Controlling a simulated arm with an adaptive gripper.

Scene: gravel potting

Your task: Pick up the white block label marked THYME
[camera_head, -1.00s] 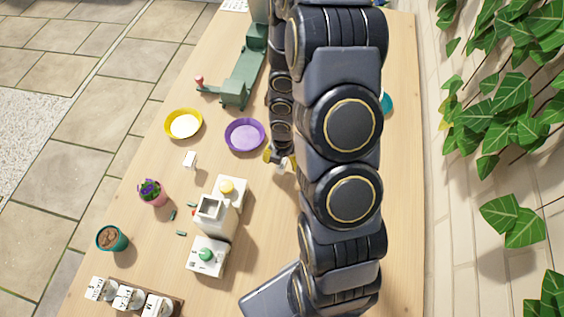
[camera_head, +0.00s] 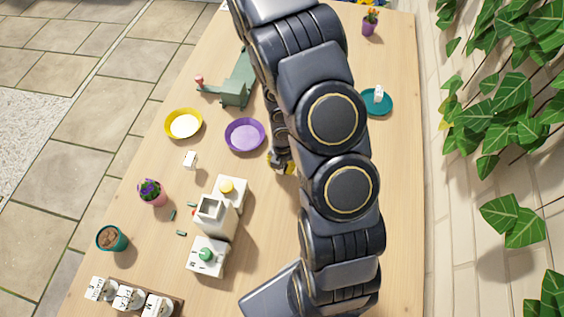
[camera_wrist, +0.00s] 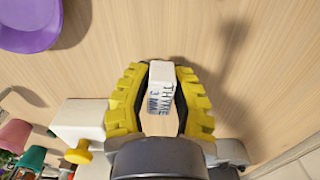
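The white block label marked THYME (camera_wrist: 160,88) is between the yellow ribbed fingers of my gripper (camera_wrist: 161,88) in the wrist view. In the head view my gripper (camera_head: 281,161) is over the table just right of the purple saucer (camera_head: 245,135), partly behind my arm. The block cannot be made out there.
A yellow saucer (camera_head: 183,125) and a small white block (camera_head: 190,160) are to the left. A white dispenser (camera_head: 213,216) stands nearby on the wooden table (camera_head: 392,220). A teal saucer (camera_head: 377,102) bears a white piece at right. Labelled white items (camera_head: 128,298) sit front left.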

